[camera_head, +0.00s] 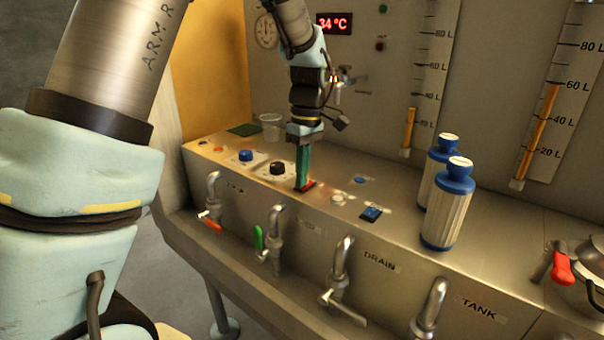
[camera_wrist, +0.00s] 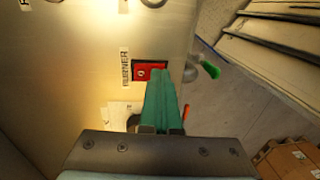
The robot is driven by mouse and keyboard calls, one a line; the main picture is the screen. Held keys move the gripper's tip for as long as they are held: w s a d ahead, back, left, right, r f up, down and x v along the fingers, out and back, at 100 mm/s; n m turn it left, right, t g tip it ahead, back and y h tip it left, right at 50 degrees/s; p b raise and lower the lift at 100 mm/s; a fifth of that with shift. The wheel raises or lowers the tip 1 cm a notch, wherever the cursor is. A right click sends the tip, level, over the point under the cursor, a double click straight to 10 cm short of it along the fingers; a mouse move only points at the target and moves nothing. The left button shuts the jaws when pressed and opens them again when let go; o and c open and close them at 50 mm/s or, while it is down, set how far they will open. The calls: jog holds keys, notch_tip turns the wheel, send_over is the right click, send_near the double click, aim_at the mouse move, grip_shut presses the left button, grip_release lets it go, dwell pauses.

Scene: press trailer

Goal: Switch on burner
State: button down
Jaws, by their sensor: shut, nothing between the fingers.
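The burner switch is a small red rocker (camera_wrist: 147,72) in a dark frame on the metal panel, beside a label reading BURNER (camera_wrist: 125,68). In the head view the red switch (camera_head: 309,184) shows at the foot of my gripper, partly hidden by it. My gripper (camera_head: 302,184) points down with its teal fingers shut and empty. In the wrist view the fingertips (camera_wrist: 163,74) are just right of the red switch, overlapping its edge. I cannot tell whether they touch it.
Two blue-capped bottles stand to the right, the front one (camera_head: 446,210) nearer the edge. Several taps, one with a green handle (camera_head: 258,238), line the front face.

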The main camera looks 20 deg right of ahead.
jog(key=shift+f, duration=0.1)
jog(key=shift+w+d+p, duration=0.15)
jog(key=shift+d+p, duration=0.2)
jog(key=shift+p, duration=0.05)
jog(key=shift+w+d, duration=0.2)
jog(key=shift+d, duration=0.15)
jog(key=shift+r, duration=0.25)
jog(key=r+p, duration=0.4)
jog(key=shift+w+d+r+p, duration=0.2)
jog(key=shift+r+p, duration=0.15)
jog(key=shift+p, duration=0.05)
notch_tip(320, 180, up, 9)
jog(key=d+b, duration=0.1)
jog(key=b, duration=0.2)
jog(key=shift+w, duration=0.2)
